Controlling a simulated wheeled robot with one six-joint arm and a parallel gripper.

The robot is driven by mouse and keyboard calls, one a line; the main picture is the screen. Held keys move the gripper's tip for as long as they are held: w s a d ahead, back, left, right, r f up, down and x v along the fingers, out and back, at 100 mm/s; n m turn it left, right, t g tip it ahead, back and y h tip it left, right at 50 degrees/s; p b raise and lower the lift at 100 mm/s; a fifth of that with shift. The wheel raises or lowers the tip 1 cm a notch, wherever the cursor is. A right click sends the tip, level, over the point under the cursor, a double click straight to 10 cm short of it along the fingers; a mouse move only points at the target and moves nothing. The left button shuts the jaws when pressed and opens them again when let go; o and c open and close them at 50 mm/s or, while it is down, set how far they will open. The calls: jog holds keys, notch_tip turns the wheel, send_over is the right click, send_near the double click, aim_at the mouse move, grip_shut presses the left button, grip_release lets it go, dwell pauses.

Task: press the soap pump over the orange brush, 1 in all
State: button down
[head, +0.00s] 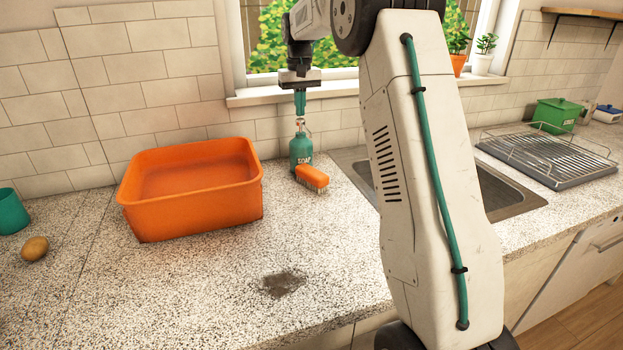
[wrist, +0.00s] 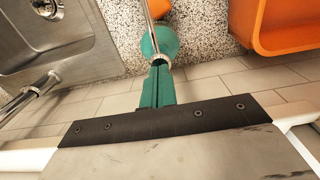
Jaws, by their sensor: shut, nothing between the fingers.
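The green soap pump bottle (head: 301,148), labelled SOAP, stands upright on the counter near the back wall, between the orange basin and the sink. The orange brush (head: 312,178) lies directly in front of it, bristles down. My gripper (head: 300,104) is shut and empty, pointing down just above the pump head. In the wrist view the green fingers (wrist: 158,88) are together and overlap the pump top, with the bottle (wrist: 161,42) beyond them. I cannot tell whether the fingertips touch the pump. Only an edge of the brush (wrist: 134,8) shows there.
An orange basin (head: 195,212) stands left of the bottle. The sink (head: 505,190) is to the right, partly behind my arm. A dish rack (head: 548,160) stands farther right. A dark wet patch (head: 283,284) marks the front counter. A potato (head: 34,248) and green cup (head: 12,212) are far left.

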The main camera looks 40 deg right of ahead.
jog(key=shift+f, duration=1.3)
jog(key=shift+r, duration=1.5)
notch_tip(320, 180, up, 6)
jog(key=shift+w, duration=0.15)
